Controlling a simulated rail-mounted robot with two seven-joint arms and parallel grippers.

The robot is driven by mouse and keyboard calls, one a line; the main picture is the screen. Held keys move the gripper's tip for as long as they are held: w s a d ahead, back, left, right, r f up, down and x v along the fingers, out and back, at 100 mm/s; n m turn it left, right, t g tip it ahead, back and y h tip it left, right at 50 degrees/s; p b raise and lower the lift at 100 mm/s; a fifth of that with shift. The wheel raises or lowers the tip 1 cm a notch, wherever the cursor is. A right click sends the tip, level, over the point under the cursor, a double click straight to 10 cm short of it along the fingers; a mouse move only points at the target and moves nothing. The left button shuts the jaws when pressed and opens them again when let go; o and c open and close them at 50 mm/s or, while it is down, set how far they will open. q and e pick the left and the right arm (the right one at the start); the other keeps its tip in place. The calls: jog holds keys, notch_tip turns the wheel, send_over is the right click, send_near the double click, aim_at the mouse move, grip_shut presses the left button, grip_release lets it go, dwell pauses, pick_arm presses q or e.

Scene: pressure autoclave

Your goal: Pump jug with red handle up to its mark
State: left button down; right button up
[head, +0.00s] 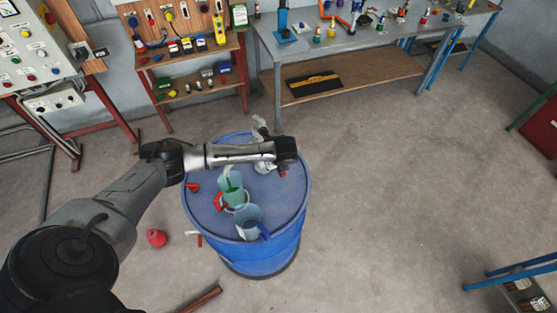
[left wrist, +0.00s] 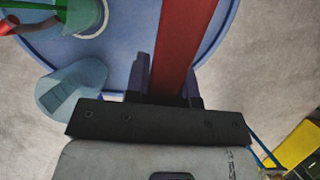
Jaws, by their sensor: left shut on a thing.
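A blue drum (head: 300,215) stands on the floor. On its lid is a clear jug with a red handle (head: 234,192), with green showing in its lower part; the fill level against a mark is too small to read. In the left wrist view the jug (left wrist: 83,14) is partly cut off at the top left. My left gripper (left wrist: 167,80) is shut on a red bar (left wrist: 184,35), apparently the pump's lever. In the head view my wrist hides the gripper and most of the pump.
A red object (head: 156,238) lies on the floor left of the drum. A workbench (head: 350,45) and control panels (head: 30,45) stand behind.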

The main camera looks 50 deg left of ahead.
pick_arm(q)
jog(key=shift+f, duration=0.15)
jog(key=c, duration=1)
grip_release()
jog(key=shift+o, duration=0.2)
jog(key=b+v, duration=0.1)
jog(key=v, duration=1.3)
jog(key=shift+a, duration=0.1)
